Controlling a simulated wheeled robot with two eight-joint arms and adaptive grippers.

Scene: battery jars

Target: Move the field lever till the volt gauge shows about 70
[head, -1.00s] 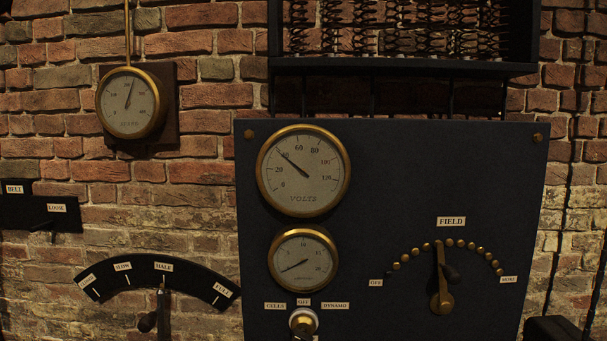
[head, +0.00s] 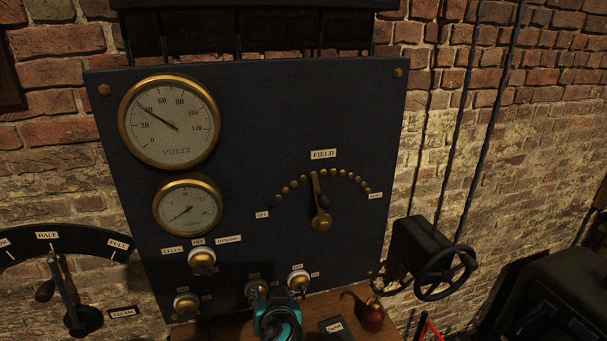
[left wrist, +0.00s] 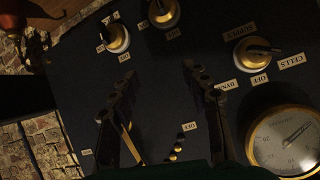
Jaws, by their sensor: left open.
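The volt gauge (head: 169,121) is at the panel's upper left in the head view, its needle near 40. The field lever (head: 319,203) stands nearly upright, leaning slightly left, its tip near the middle of the arc of brass studs. My left gripper (head: 277,318) shows at the bottom of the head view, below the lever and apart from it. In the left wrist view my left gripper (left wrist: 158,75) is open, with nothing seen held between its fingers. A brass strip that looks like the field lever (left wrist: 130,143) shows there beside the left-hand finger, partly hidden.
A smaller gauge (head: 188,207) sits below the volt gauge. Several switch knobs, one the cells/dynamo knob (head: 202,262), line the lower panel. A wooden shelf (head: 218,331) with an oil can (head: 370,314) lies below. A black handwheel (head: 445,272) juts out at right.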

